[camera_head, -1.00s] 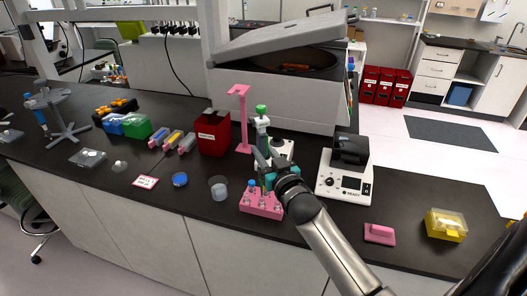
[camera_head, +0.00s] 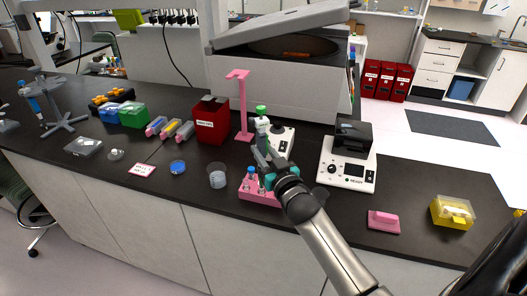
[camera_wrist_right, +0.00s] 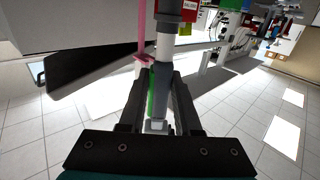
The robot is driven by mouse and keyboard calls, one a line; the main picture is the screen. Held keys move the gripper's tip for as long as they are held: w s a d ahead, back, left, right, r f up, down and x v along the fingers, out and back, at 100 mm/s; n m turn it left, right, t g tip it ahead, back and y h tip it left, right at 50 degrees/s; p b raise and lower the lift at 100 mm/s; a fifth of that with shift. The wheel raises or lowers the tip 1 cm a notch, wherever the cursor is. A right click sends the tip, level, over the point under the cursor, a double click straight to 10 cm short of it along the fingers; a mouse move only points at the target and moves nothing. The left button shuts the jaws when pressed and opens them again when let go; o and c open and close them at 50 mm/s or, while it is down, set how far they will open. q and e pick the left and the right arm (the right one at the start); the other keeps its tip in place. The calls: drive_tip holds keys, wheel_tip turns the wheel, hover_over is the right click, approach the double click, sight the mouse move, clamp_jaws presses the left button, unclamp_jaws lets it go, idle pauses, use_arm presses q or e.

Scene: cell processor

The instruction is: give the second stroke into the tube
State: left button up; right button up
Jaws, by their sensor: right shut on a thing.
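My right gripper (camera_head: 264,152) is shut on an upright pipette (camera_head: 262,125) with a green top, above the pink tube rack (camera_head: 262,197). In the right wrist view the pipette's grey and white body (camera_wrist_right: 163,48) stands between the two fingers of the gripper (camera_wrist_right: 161,82). The rack holds several small tubes; one with a blue cap (camera_head: 250,171) shows at its left. The gripper and wrist hide part of the rack and the pipette's lower end, so I cannot tell whether the tip is inside a tube. My left gripper is not in view.
A pink stand (camera_head: 239,105) and a red bin (camera_head: 211,125) stand behind. A white device (camera_head: 347,170) is at right, with a clear cup (camera_head: 217,180) and a blue round dish (camera_head: 178,167) at left. A pink block (camera_head: 384,222) and yellow box (camera_head: 452,212) lie front right.

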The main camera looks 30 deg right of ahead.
drive_tip(key=shift+s+f, duration=0.1)
drive_tip(key=shift+f, duration=0.5)
drive_tip(key=shift+o, duration=1.1)
drive_tip(key=shift+r, duration=0.15)
drive_tip(key=c, duration=0.4)
drive_tip(key=o, duration=0.3)
drive_tip(key=shift+c, duration=0.6)
drive_tip(key=shift+r, duration=0.1)
